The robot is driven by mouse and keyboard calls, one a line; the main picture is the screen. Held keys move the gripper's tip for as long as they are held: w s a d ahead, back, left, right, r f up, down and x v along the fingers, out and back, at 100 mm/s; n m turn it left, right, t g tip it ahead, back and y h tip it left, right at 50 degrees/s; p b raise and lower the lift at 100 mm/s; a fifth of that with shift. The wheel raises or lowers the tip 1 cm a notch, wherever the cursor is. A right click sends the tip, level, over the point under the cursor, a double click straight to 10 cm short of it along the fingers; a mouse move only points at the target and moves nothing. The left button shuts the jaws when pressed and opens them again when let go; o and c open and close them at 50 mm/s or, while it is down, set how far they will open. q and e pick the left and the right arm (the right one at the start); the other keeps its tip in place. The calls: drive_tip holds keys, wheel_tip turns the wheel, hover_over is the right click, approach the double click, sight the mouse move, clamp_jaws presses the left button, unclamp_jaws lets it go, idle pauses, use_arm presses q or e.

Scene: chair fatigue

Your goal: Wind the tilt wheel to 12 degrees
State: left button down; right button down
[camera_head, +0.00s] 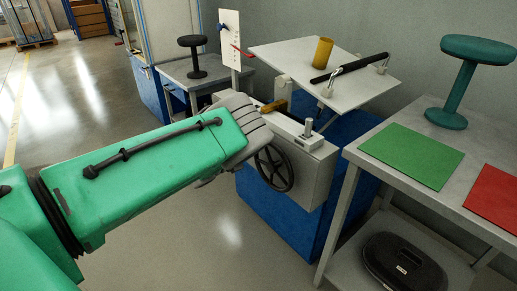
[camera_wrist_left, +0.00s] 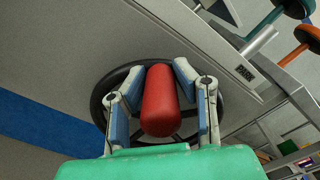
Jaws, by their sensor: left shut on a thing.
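The black spoked tilt wheel (camera_head: 274,168) is on the front of a grey housing (camera_head: 312,172), below a tilted white plate (camera_head: 290,57). In the left wrist view the wheel's dark rim (camera_wrist_left: 101,93) rings a red handle (camera_wrist_left: 160,103). My left gripper (camera_wrist_left: 159,74) is shut on the red handle, one blue-padded finger on each side. In the head view my green arm and grey wrist hide the handle and fingertips. A white upright scale board (camera_head: 231,35) with a red pointer (camera_head: 240,51) stands behind; its markings are too small to read.
A yellow cylinder (camera_head: 323,51) and a clamped black bar (camera_head: 350,67) are on the plate. At right, a grey table (camera_head: 374,174) holds a green mat (camera_head: 412,156), a red mat (camera_head: 496,196) and a teal stool (camera_head: 461,80). The floor at left is clear.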

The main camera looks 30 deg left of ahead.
use_arm(q)
drive_tip(key=shift+s+d+f, duration=0.1)
drive_tip(key=shift+d+f, duration=0.05)
drive_tip(key=shift+f, duration=0.1)
drive_tip(key=shift+d, duration=0.1)
drive_tip(key=c, duration=1.3)
unclamp_jaws()
drive_tip(key=shift+r, duration=0.1)
drive_tip(key=v, duration=1.2)
